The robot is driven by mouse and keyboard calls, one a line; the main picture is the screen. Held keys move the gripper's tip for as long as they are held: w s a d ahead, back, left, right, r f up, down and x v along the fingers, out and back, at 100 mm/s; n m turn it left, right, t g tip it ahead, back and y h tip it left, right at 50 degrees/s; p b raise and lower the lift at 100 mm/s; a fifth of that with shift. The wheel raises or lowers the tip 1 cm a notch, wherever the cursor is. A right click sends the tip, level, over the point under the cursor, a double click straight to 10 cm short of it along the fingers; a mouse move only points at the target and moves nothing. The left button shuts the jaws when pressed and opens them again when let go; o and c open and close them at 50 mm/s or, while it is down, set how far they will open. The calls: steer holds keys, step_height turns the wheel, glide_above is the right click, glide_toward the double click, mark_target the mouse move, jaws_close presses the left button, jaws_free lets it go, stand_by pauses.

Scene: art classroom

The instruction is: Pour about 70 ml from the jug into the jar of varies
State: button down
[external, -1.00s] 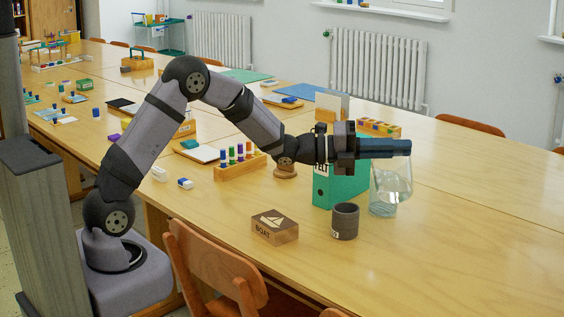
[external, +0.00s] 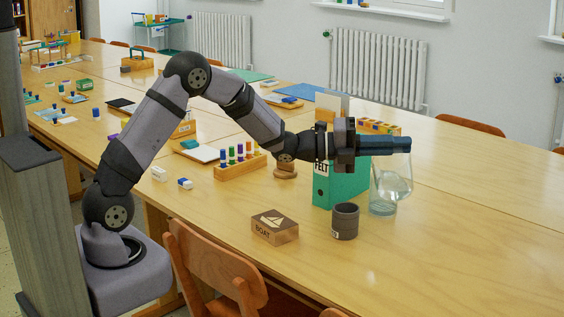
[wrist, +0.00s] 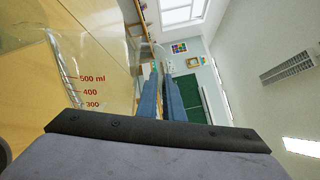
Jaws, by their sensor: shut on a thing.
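My gripper (external: 402,145) is shut on the clear glass jug (external: 401,178), above the table at the right. In the wrist view my gripper (wrist: 160,80) shows its two blue fingers close together, with the jug (wrist: 100,62) on their left. Red marks on the jug read 500 ml, 400 and 300. A clear, bluish glass jar (external: 382,208) appears to stand on the table just below the jug. The two glass outlines overlap, so the jug's exact tilt, its spout and the liquid level are hard to tell.
A teal FELT box (external: 335,188) stands just left of the glass. A dark grey cup (external: 345,221) and a wooden BOAT box (external: 274,227) are in front. A rack of coloured pegs (external: 240,165) is further left. The table at right is clear.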

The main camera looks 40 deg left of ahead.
mark_target(398, 173)
steer(key=shift+w+a+r, duration=0.15)
steer(key=shift+r, duration=0.05)
stand_by(0.3)
steer(key=f+m+b, duration=0.1)
steer(key=b, duration=0.1)
steer(key=s+d+f+b, duration=0.1)
steer(key=b, duration=0.1)
steer(key=s+f+m+b, duration=0.1)
steer(key=b, duration=0.1)
steer(key=shift+d+f+m, duration=0.3)
steer(key=shift+d, duration=0.05)
steer(key=shift+d+f+b, duration=0.1)
steer(key=shift+b, duration=0.3)
steer(key=shift+s+r+m, duration=0.1)
steer(key=shift+r+m, duration=0.1)
steer(key=shift+m, duration=0.2)
steer(key=shift+s+d+f+m+b, duration=0.25)
steer(key=shift+f+m+b, duration=0.2)
steer(key=shift+b, duration=0.4)
steer(key=shift+s+d+f+m+b, duration=0.2)
steer(key=shift+m+b, duration=0.35)
steer(key=shift+b, duration=0.2)
steer(key=shift+r, duration=0.1)
steer(key=shift+b, duration=0.35)
